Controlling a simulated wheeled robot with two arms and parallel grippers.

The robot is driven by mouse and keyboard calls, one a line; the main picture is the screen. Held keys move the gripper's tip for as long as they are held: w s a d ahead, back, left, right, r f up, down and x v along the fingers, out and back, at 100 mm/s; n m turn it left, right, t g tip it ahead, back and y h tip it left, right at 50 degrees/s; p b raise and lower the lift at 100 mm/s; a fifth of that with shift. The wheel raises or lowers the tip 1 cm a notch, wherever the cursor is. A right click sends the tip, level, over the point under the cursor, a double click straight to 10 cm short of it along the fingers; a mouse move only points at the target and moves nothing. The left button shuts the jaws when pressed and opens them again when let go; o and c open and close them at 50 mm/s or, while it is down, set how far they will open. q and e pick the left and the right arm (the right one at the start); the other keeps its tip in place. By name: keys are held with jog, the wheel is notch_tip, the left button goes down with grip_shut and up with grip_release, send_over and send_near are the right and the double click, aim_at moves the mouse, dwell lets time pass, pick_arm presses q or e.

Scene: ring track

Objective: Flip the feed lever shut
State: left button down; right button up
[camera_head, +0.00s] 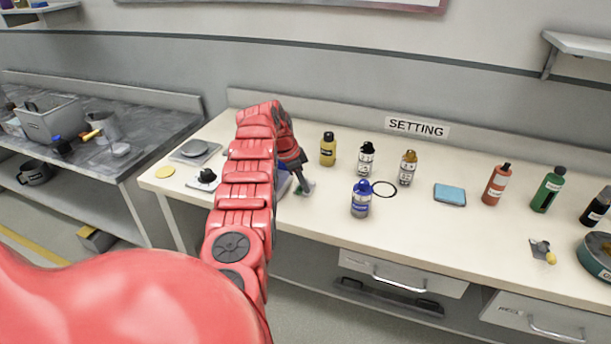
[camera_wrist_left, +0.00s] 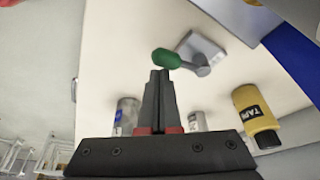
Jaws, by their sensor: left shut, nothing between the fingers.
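A small lever with a green knob (camera_wrist_left: 167,59) and a grey metal base (camera_wrist_left: 201,49) is on the white bench in the left wrist view. Its arm lies to the left of the base there. In the head view the green knob (camera_head: 305,188) shows only in part beside my left gripper (camera_head: 302,184). My left gripper is shut and empty, and its fingertips (camera_wrist_left: 160,74) are right at the knob. I cannot tell whether they touch it. No label reading "feed" is legible. My right gripper is not in view.
A yellow bottle (camera_head: 328,149), a blue bottle (camera_head: 361,198) and other bottles stand right of the gripper. A black-knobbed device (camera_head: 206,178) is left of my arm. Another lever with a yellow knob (camera_head: 550,258) is at the far right. A blue object is partly hidden behind my arm.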

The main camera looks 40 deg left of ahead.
pick_arm(q)
jog(key=shift+s+a, duration=0.2)
jog(key=shift+s, duration=0.05)
dwell(1.0)
jog(key=shift+w+d, duration=0.1)
